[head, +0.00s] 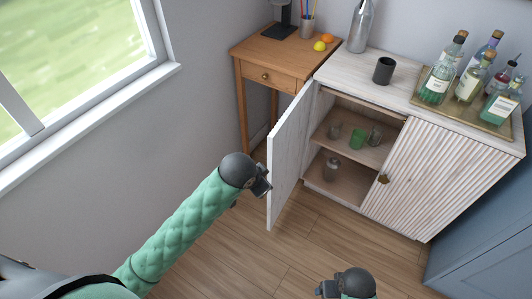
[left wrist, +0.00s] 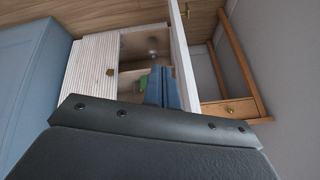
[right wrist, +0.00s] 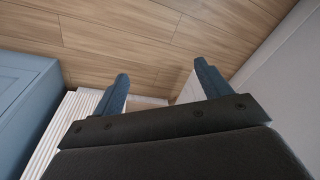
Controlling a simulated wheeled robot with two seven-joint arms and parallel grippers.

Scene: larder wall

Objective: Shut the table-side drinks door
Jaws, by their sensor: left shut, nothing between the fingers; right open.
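The white drinks cabinet (head: 355,92) has its table-side door (head: 288,150) standing wide open, swung out toward the room beside the wooden table. The door also shows nearly edge-on in the left wrist view (left wrist: 181,55), with a small knob on it. My left gripper (head: 264,183) is shut and empty, close to the door's free edge. In the left wrist view its fingers (left wrist: 163,88) appear beside the door, overlapping the open compartment. I cannot tell whether they touch the door. My right gripper (head: 325,289) is open and empty, low in front of the cabinet; its spread fingers show in the right wrist view (right wrist: 160,88).
The other, ribbed door (head: 440,172) is shut. Cups and a jar (head: 332,168) stand on the shelves inside. A wooden table (head: 268,56) stands left of the cabinet. A bottle tray (head: 460,107) and black cup (head: 384,70) stand on top. The floor in front is clear.

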